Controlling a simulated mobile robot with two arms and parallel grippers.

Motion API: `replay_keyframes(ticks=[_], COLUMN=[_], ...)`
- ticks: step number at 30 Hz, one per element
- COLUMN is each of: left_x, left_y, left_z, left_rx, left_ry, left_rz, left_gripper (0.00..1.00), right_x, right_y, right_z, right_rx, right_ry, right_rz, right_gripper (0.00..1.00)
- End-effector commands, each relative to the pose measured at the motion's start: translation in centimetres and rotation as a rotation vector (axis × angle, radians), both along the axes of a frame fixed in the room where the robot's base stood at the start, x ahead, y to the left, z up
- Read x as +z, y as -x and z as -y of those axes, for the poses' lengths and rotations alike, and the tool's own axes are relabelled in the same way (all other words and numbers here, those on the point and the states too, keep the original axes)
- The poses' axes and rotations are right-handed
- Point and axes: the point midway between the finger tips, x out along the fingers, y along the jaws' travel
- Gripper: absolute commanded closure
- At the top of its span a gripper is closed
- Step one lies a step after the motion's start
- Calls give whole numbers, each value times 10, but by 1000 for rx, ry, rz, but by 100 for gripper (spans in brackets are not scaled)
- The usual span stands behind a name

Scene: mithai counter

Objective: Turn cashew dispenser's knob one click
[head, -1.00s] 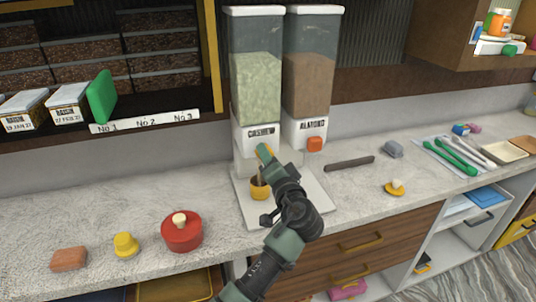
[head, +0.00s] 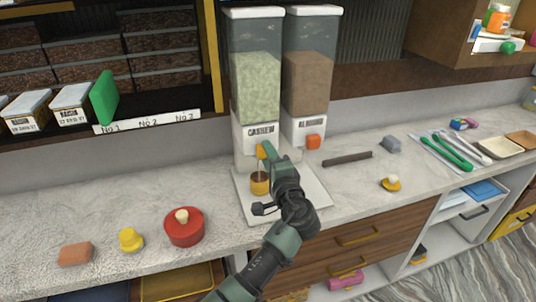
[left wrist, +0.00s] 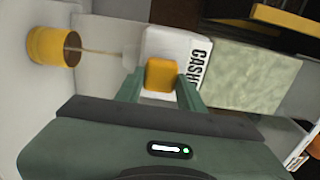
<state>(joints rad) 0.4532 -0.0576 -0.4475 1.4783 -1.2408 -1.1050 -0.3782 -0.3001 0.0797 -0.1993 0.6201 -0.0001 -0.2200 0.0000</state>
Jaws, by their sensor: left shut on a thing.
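The cashew dispenser (head: 256,90) stands upright at the counter's back, its clear hopper partly filled with pale green stuff. Its yellow-orange knob (head: 261,151) is at the front of the white base. My left gripper (head: 266,154) is shut on this knob; in the left wrist view the knob (left wrist: 161,75) sits between the green fingers and looks slightly tilted. A yellow cup (head: 260,184) stands on the white base plate below the spout. In the left wrist view a thin tan stream runs between spout and cup (left wrist: 48,46). My right gripper is not in view.
The almond dispenser (head: 308,90) with an orange knob (head: 313,142) stands close on the right. A dark bar (head: 347,159) and a yellow knobbed piece (head: 391,183) lie further right. A red lidded pot (head: 184,227) and yellow piece (head: 131,240) are left, with bare counter between.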

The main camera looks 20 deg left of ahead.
Motion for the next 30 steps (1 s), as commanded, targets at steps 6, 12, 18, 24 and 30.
replay_keyframes(ticks=[6,12,18,24,30], left_x=[-1,-1,-1,-1,-4], left_y=[0,0,0,1,22], left_z=[0,0,0,1,16], left_rx=[-1,-1,-1,-1,-3], left_ry=[-4,-4,-3,-2,1], left_rz=[-4,-4,-3,-3,-2], left_gripper=[100,56,40,40,40], right_x=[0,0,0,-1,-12], right_y=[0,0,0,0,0], right_z=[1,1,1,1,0], right_rx=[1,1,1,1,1], right_ry=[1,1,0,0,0], right_rz=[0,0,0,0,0], right_gripper=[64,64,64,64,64])
